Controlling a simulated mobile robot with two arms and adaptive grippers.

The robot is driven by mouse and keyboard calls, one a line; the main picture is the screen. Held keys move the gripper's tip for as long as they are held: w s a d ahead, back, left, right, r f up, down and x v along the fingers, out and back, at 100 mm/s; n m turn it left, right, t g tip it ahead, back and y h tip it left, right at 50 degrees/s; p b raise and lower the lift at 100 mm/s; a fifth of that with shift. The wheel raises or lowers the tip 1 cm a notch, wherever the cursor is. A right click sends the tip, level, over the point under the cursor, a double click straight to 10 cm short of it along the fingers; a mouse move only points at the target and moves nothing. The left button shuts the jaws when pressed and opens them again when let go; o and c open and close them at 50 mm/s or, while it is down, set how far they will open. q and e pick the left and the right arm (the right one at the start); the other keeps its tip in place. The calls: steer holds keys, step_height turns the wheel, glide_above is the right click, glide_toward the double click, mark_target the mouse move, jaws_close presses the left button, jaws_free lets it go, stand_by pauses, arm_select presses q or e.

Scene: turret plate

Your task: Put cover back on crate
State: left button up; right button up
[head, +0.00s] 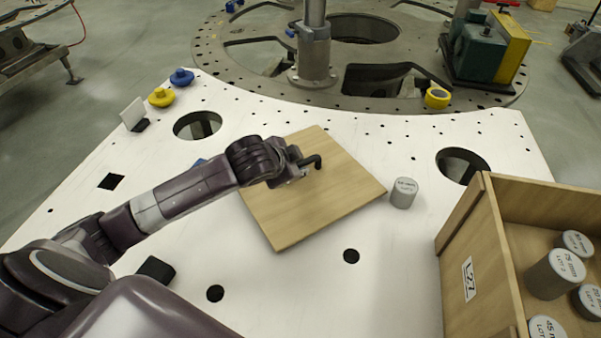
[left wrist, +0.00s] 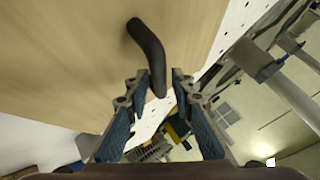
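The cover (head: 315,208) is a square light-wood board with a bent black handle (head: 311,162). It appears to lie on the white plate, left of the crate. The crate (head: 452,270) is an open-topped wooden box at the lower right. My left gripper (head: 297,170) is over the cover's far part, at the handle. In the left wrist view the left gripper (left wrist: 160,85) is open, and the free end of the handle (left wrist: 148,48) shows between its fingertips, not clamped. The cover (left wrist: 70,50) fills the upper left there. My right gripper is not in view.
Several grey labelled cylinders (head: 556,273) stand in the crate. One grey cylinder (head: 403,193) stands on the white plate (head: 400,240) between cover and crate. Yellow and blue knobs (head: 161,97) sit at the plate's left edge. A metal post (head: 314,55) rises behind.

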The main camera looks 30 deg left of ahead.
arm_select(q)
steer(key=shift+x, duration=0.9)
jaws_close()
steer(key=shift+w+r, duration=0.1)
steer(key=shift+r, duration=0.05)
